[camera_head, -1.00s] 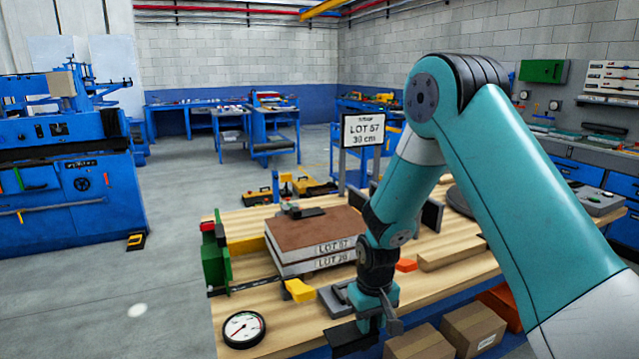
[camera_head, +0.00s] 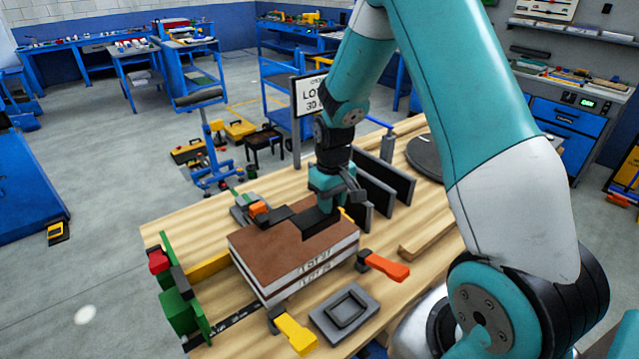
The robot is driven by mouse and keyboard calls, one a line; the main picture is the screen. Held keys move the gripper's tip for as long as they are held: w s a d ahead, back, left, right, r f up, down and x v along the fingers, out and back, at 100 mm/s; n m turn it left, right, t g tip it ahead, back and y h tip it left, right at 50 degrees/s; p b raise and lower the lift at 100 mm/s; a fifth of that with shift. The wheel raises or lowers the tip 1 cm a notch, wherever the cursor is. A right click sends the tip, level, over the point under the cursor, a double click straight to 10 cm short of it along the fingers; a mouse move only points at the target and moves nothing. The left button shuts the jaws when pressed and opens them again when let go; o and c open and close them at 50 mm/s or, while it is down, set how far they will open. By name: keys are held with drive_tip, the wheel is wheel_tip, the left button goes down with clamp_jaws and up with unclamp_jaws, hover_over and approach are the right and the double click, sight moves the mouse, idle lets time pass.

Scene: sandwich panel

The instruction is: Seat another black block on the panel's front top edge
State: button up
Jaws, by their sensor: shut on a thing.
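The panel (camera_head: 285,248) is a stack with a brown top and pale layered sides marked LOT, lying on the wooden bench. One black block (camera_head: 270,219) lies on its top near the far edge, beside an orange-tipped clamp (camera_head: 258,209). My gripper (camera_head: 326,207) points down over the panel's right far part, shut on another black block (camera_head: 313,224). The held block is over the panel's top by its right edge; I cannot tell whether it rests on it. The fingertips are partly hidden by the gripper body.
A grey tray (camera_head: 327,328) lies in front of the panel. An orange-handled clamp (camera_head: 385,266) stands at its right and a yellow-handled clamp (camera_head: 296,334) at its front. Upright black plates (camera_head: 391,180) stand close behind my gripper. A green fixture (camera_head: 181,308) is at left.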

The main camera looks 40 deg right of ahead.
drive_tip(key=b, duration=0.7)
hover_over(329, 243)
wheel_tip(329, 243, down, 9)
drive_tip(key=shift+r, duration=0.1)
drive_tip(key=shift+s+f+b, duration=0.2)
drive_tip(key=shift+f+b, duration=0.15)
drive_tip(key=shift+c, duration=0.4)
drive_tip(key=shift+f, duration=0.4)
drive_tip(key=shift+w+f+b, duration=0.25)
drive_tip(key=shift+b, duration=0.05)
drive_tip(key=shift+s+r, duration=0.1)
drive_tip(key=shift+s, duration=0.05)
drive_tip(key=o, duration=1.1)
drive_tip(key=shift+r, duration=0.15)
wheel_tip(329, 243, up, 17)
drive_tip(key=shift+r+b, duration=0.1)
drive_tip(key=shift+b, duration=0.95)
